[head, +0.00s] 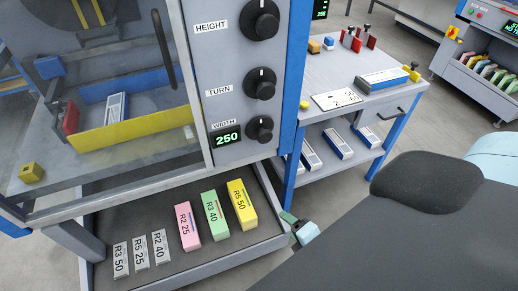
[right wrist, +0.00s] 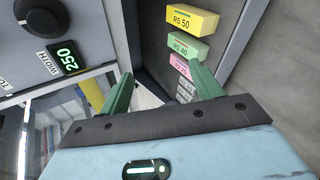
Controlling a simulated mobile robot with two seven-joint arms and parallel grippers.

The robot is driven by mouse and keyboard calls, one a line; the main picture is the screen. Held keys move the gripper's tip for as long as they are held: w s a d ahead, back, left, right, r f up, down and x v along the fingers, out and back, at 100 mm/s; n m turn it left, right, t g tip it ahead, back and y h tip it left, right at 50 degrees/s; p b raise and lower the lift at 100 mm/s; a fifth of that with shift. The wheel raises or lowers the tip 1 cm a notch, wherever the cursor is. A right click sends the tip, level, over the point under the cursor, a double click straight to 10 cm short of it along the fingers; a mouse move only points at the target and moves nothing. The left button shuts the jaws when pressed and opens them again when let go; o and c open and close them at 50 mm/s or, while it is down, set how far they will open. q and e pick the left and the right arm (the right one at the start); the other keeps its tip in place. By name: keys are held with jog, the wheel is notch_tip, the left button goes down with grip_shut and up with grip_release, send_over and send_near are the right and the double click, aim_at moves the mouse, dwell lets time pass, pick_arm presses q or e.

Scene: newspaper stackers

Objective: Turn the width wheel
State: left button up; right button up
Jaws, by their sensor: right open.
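The width wheel (head: 262,129) is a black round knob on the grey panel, beside the WIDTH label and a green display (head: 227,138) reading 250. In the right wrist view a black knob (right wrist: 40,17) shows at the top left, near the 250 display (right wrist: 68,56). My right gripper (head: 291,219) is below and right of the width wheel in the head view, near the lower tray's right edge. In the right wrist view its green fingers (right wrist: 160,88) stand apart with nothing held between them. The knob is outside the fingers. My left gripper is not in view.
The HEIGHT knob (head: 262,19) and TURN knob (head: 261,84) sit above on the same panel. A lower tray (head: 262,245) holds pink, green and yellow blocks and grey plates. A blue post (head: 294,80) edges the panel; a grey workbench (head: 335,70) stands to its right.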

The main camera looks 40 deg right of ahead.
jog(key=w+d+r+n+t+h+b, duration=0.2)
jog(key=w+d+r+n+b, duration=0.15)
jog(key=w+n, duration=0.4)
jog(key=n+t+h+b, duration=0.2)
jog(key=n+t+b, duration=0.2)
jog(key=n, duration=0.3)
send_near(266, 139)
jog(key=w, duration=0.1)
jog(key=shift+y, duration=0.3)
jog(key=shift+d+b+x, duration=0.2)
jog(key=shift+b+x, duration=0.2)
jog(key=shift+x, duration=3.75)
jog(key=shift+r, duration=0.1)
jog(key=shift+m, duration=0.25)
jog(key=c, duration=1)
